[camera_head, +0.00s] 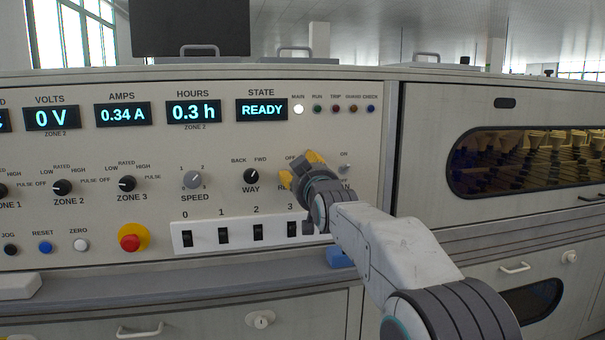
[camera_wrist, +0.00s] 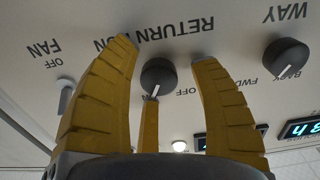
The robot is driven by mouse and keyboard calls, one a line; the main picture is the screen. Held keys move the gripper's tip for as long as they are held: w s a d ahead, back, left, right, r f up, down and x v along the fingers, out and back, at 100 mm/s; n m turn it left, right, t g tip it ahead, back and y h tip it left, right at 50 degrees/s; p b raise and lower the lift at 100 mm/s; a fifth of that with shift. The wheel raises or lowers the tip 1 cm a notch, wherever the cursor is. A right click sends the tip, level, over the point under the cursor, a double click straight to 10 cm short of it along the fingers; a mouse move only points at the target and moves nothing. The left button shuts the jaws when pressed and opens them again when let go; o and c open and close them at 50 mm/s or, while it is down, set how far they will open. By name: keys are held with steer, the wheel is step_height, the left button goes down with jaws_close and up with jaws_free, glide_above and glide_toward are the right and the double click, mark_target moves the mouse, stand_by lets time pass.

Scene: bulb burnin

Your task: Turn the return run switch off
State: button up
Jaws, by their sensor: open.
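The return run switch is a round dark knob (camera_wrist: 158,77) on the panel, seen upside down in the wrist view. A pale mark on its face points roughly down the picture, and the OFF label is to its lower right. My gripper (camera_wrist: 163,52) is open, with yellow fingers on both sides of the knob. Another yellow finger part is below it, overlapping its lower edge. I cannot tell whether any finger touches the knob. In the head view my gripper (camera_head: 300,168) hides the knob.
The WAY knob (camera_head: 251,176) is just left of my gripper, and the fan switch (camera_head: 345,170) is close on its right. A white strip of numbered rocker switches (camera_head: 240,243) is below. A red button (camera_head: 130,243) is farther left. The state display (camera_head: 262,110) reads READY.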

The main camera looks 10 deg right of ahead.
steer(key=shift+r, duration=0.1)
jaws_close()
stand_by(0.3)
steer(key=shift+r+n, duration=0.1)
steer(key=shift+n, duration=0.2)
steer(key=n, duration=0.5)
steer(key=shift+r, duration=0.1)
steer(key=n, duration=0.6)
steer(key=shift+a, duration=0.15)
steer(key=shift+n, duration=0.4)
steer(key=shift+c, duration=1.9)
jaws_free()
steer(key=shift+a, duration=0.15)
steer(key=o, duration=0.4)
steer(key=shift+f, duration=0.35)
